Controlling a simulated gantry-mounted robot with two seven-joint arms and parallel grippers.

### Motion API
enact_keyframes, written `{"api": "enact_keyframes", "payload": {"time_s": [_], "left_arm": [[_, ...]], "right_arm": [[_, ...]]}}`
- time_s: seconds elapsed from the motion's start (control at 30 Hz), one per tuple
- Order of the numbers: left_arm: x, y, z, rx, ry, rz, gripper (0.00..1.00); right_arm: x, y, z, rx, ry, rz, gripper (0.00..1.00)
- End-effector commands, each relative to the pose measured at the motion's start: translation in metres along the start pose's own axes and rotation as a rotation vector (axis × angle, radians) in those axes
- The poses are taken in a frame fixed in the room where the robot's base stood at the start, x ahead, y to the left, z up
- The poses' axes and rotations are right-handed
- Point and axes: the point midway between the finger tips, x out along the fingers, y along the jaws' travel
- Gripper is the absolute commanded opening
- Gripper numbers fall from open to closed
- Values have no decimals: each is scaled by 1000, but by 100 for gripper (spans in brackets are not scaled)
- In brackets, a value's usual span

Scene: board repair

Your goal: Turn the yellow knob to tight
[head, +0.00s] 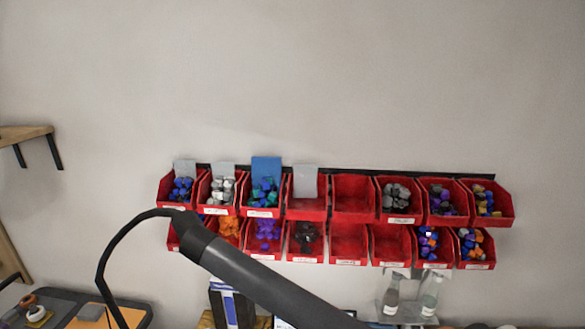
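No yellow knob can be made out in the head view. Neither my left nor my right gripper is in view. The view faces a pale wall, with only a strip of the work area along the bottom edge. Nothing of a board being worked on can be made out.
Two rows of red bins (353,212), several holding small coloured parts, hang on the wall. A dark tube (262,281) with a black cable crosses the foreground. Bottles (430,298) stand lower right, a blue-and-white binder (231,304) lower middle. A wooden shelf (24,131) is at left.

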Motion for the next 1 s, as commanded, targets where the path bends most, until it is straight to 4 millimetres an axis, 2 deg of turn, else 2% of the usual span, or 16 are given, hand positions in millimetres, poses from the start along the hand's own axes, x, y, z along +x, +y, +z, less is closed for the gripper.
{"api": "enact_keyframes", "payload": {"time_s": [1.0], "left_arm": [[-1,1,-12,5,12,-1,0]], "right_arm": [[-8,-1,-3,6,1,-4,43]]}}
